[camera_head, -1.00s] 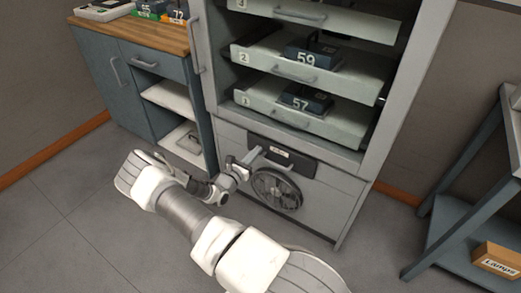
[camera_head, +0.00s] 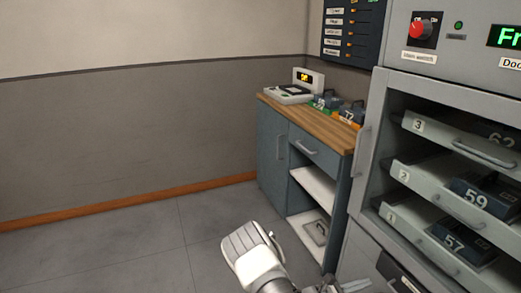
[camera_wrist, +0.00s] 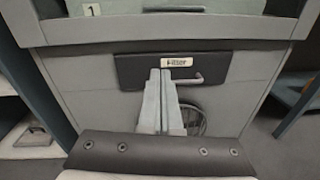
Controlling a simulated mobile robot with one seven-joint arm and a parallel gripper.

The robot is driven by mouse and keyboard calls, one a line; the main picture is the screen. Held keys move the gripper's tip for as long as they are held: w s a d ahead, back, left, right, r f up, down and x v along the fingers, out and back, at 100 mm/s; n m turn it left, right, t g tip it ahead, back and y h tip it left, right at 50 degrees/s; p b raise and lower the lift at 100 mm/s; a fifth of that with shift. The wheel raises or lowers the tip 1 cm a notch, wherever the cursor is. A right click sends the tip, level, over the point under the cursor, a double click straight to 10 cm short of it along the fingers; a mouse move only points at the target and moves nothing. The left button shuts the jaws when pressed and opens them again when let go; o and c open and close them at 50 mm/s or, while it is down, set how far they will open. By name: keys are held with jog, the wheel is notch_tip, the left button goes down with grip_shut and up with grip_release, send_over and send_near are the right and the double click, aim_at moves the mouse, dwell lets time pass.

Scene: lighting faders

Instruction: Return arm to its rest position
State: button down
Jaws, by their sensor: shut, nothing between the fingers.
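My gripper (camera_wrist: 161,76) is shut and empty in the wrist view. Its two fingers stand together in front of the lower cabinet front. Behind them is a dark panel (camera_wrist: 130,72) labelled "Filter" with a small bar handle (camera_wrist: 184,81). The fingers overlap the panel's lower middle; I cannot tell whether they touch it. In the head view a white and grey part of my arm (camera_head: 255,262) shows at the bottom edge, and the gripper is not clearly seen there.
The grey cabinet (camera_head: 362,180) at right has open numbered trays (camera_head: 411,168) holding dark blocks marked 57 and 59. A blue cabinet (camera_head: 270,150) with a wooden top stands beside it. The floor (camera_head: 130,240) at left is clear. A round wheel (camera_wrist: 193,119) shows below the panel.

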jog(key=s+a+r+m+g+y, duration=0.2)
jog(key=s+r+m+y, duration=0.1)
jog(key=r+m, duration=0.3)
jog(key=s+a+r+m+g+y, duration=0.2)
jog(key=s+r+m+y, duration=0.1)
jog(key=r, duration=0.5)
jog(key=s+a+r+m+g+y, duration=0.2)
jog(key=s+a+r+m, duration=0.1)
jog(key=r+m, duration=0.3)
jog(key=s+a+r+m+t+y, duration=0.2)
jog(key=s+a+r+t+y, duration=0.25)
jog(key=s+a+r, duration=0.35)
jog(key=s+a+r+m+t+y, duration=0.3)
jog(key=s+a+r+y, duration=0.25)
jog(key=r, duration=0.45)
notch_tip(320, 180, up, 21)
jog(key=h+p, duration=0.1)
jog(key=p, duration=2)
jog(key=shift+s+d, duration=0.2)
jog(key=shift+s, duration=0.05)
jog(key=shift+f, duration=0.15)
